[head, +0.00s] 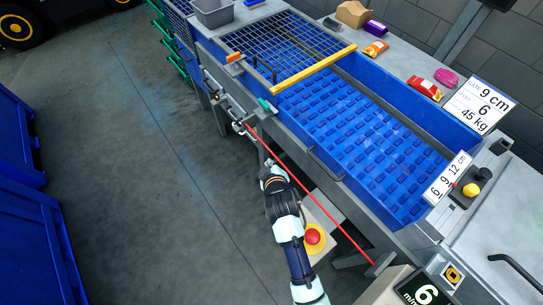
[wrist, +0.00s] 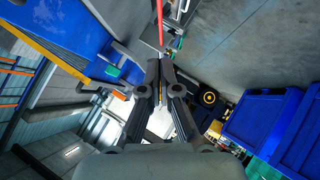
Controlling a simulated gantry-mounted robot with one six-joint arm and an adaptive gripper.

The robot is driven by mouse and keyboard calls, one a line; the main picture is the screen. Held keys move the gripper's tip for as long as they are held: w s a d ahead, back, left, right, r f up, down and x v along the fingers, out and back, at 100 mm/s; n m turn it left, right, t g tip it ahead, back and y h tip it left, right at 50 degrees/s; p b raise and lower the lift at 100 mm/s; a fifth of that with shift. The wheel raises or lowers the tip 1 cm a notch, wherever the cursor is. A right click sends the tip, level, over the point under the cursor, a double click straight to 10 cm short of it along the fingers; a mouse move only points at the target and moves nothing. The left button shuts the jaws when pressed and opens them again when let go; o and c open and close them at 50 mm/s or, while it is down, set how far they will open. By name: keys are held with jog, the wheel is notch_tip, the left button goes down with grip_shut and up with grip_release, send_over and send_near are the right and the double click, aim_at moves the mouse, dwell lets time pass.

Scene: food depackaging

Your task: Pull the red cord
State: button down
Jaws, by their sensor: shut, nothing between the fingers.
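The red cord (head: 325,211) runs taut along the front side of the blue conveyor machine, from a bracket at the upper left down to the lower right. My gripper (head: 269,165) is just beside the cord, on its floor side, towards its upper-left end. In the wrist view the cord (wrist: 160,22) comes down from the top edge to just beyond my fingertips (wrist: 160,63). The two fingers are shut with nothing held. I cannot tell whether the fingertips touch the cord.
A red emergency button (head: 313,237) on a yellow base is close to my arm. The conveyor (head: 350,140) has a wire guard (head: 285,48) over its far end. Blue bins (head: 30,225) stand at the left. The grey floor (head: 150,150) between is clear.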

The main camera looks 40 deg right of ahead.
aim_at(271, 152)
jog(key=b+x, duration=0.1)
jog(key=x, duration=0.3)
jog(key=s+f+b+x, duration=0.1)
jog(key=b+x, duration=0.1)
jog(key=x, duration=0.2)
jog(key=s+b+x, duration=0.1)
jog(key=b+x, duration=0.1)
jog(key=x, duration=0.2)
jog(key=shift+d+f, duration=0.45)
jog(key=shift+f+b, duration=0.1)
jog(key=shift+b, duration=0.2)
notch_tip(271, 152, down, 4)
jog(key=shift+s+a+r+b, duration=0.1)
jog(key=shift+b, duration=0.9)
jog(key=s+a+r+p, duration=0.6)
jog(key=r+p, duration=0.2)
jog(key=r, duration=0.1)
jog(key=shift+a+r, duration=0.4)
